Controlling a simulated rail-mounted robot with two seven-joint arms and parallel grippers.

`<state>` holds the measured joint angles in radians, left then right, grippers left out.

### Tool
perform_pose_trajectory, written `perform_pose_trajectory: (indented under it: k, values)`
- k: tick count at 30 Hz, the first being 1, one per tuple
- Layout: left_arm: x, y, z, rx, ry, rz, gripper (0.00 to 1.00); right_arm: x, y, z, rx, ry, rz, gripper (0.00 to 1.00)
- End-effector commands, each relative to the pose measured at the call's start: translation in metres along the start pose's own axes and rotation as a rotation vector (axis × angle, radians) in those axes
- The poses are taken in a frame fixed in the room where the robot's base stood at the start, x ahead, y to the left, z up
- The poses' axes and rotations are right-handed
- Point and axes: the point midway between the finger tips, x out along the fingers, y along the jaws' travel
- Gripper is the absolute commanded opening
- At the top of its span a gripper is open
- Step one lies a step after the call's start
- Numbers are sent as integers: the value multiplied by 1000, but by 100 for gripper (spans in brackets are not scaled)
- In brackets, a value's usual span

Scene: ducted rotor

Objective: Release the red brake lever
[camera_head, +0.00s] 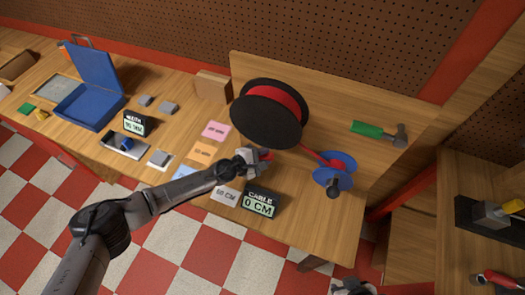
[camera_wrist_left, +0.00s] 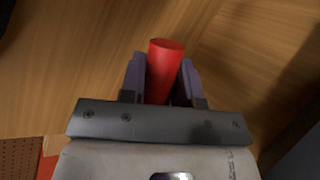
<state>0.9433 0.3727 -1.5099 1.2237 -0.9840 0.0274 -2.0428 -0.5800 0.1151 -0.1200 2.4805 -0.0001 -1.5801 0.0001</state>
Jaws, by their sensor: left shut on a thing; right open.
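The red brake lever (camera_wrist_left: 164,70) shows in the left wrist view as a red cylinder between the two fingers of my left gripper (camera_wrist_left: 163,82). The fingers are shut on it from both sides. In the head view my left gripper (camera_head: 263,158) is just below the large black spool (camera_head: 262,118) wound with red cable. Only a little red of the lever shows there; the gripper and spool hide the rest. My right gripper (camera_head: 352,287) is at the bottom edge, partly cut off, empty and away from the bench.
Red cable runs from the spool to a blue reel (camera_head: 335,172) with a dark handle. A "CABLE 0 CM" display (camera_head: 260,203) stands close to my left gripper.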

Motion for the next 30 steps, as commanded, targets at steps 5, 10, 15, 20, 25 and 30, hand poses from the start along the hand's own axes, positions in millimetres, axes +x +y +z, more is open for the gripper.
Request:
perform_pose_trajectory:
  k: [5,10,15,20,25,30]
  values:
    - [1,0,0,5,4,-1,0,-1,2,0,-6,-1,4,43]
    - [1,0,0,5,4,-1,0,-1,3,0,-10,-2,7,43]
    - [0,0,0,5,4,-1,38,-1,3,0,-9,-2,7,43]
    - [0,0,0,4,4,-1,54,-1,2,0,-8,-2,6,43]
    - [0,0,0,4,4,-1,55,-1,1,0,-4,-2,3,43]
    - [-5,0,-1,5,5,-2,55,-4,0,-1,0,-1,0,43]
